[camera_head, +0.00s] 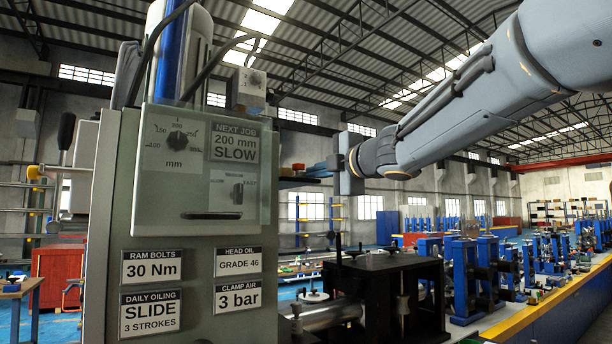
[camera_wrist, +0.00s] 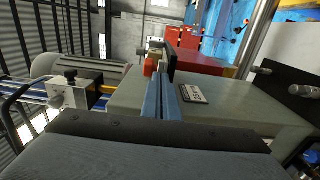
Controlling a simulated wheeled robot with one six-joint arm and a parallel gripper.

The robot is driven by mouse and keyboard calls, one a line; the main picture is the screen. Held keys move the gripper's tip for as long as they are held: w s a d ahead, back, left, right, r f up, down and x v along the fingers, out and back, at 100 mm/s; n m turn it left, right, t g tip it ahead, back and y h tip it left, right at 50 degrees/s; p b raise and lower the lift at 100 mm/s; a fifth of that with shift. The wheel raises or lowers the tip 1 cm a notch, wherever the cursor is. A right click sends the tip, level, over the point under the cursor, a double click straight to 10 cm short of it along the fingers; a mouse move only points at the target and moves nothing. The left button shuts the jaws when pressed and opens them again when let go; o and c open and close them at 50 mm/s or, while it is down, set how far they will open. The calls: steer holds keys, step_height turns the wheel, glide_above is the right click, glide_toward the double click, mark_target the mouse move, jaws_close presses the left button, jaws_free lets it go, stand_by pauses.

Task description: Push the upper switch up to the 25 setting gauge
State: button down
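My gripper (camera_head: 312,171) reaches in from the right at the upper right edge of the grey-green machine head (camera_head: 130,230). Its blue fingers (camera_wrist: 163,98) lie side by side with hardly any gap in the wrist view. Nothing is clearly held between them. A small red block (camera_head: 298,167) sits at their tips beside a dark ledge; it also shows in the wrist view (camera_wrist: 150,66), with a dark upright piece beside it. I cannot tell whether the fingers touch it. A small plate that seems to read 25 (camera_wrist: 194,92) lies on the grey surface right of the fingers. I cannot clearly identify the upper switch.
The machine front carries a mm dial (camera_head: 177,140), a sign reading "NEXT JOB 200 mm SLOW" (camera_head: 234,142) and a small slow/fast selector (camera_head: 237,193). A black tooling block (camera_head: 385,300) stands below my arm. A grey motor and valve block (camera_wrist: 68,92) stand left in the wrist view.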

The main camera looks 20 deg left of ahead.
steer(key=shift+v, duration=2.95)
